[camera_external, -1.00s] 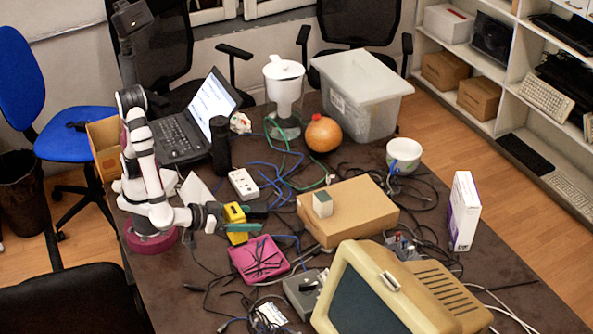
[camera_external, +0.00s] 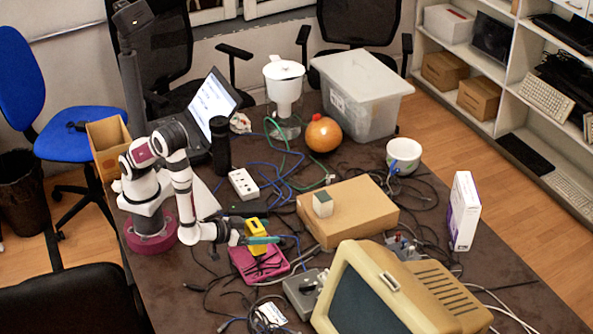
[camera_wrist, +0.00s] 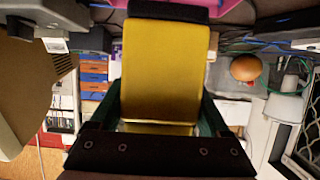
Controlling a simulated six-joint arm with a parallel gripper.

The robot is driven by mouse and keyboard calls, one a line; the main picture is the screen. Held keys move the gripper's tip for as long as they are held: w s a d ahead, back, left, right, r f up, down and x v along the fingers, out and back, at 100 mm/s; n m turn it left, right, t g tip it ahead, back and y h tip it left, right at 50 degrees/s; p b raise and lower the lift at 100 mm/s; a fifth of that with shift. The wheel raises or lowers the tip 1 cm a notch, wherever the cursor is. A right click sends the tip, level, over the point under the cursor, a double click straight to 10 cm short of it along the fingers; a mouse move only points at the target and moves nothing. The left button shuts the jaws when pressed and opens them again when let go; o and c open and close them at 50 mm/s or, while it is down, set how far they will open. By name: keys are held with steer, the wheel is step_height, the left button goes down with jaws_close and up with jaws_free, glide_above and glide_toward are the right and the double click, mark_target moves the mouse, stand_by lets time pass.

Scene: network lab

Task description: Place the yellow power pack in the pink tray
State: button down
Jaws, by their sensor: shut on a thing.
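The yellow power pack (camera_external: 256,236) is held between the green fingers of my gripper (camera_external: 262,240). In the wrist view the yellow power pack (camera_wrist: 165,72) fills the middle, between the fingers. The pink tray (camera_external: 243,262) lies on the dark table, with dark cables or bars across it. The power pack is over the tray's upper part in the outside view; whether it touches the tray I cannot tell.
A cardboard box (camera_external: 350,212) with a small block on top stands right of the tray. A grey box (camera_external: 300,290) and a beige monitor (camera_external: 375,300) are in front. Loose cables surround the tray. A white power strip (camera_external: 243,184) lies behind.

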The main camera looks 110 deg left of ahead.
steer(key=shift+w+a+f, duration=0.1)
steer(key=shift+a+f, duration=0.05)
steer(key=shift+f, duration=0.95)
steer(key=shift+w+a+f, duration=0.1)
steer(key=shift+a+f, duration=0.05)
steer(key=shift+f, duration=0.9)
steer(key=shift+f, duration=0.1)
jaws_free()
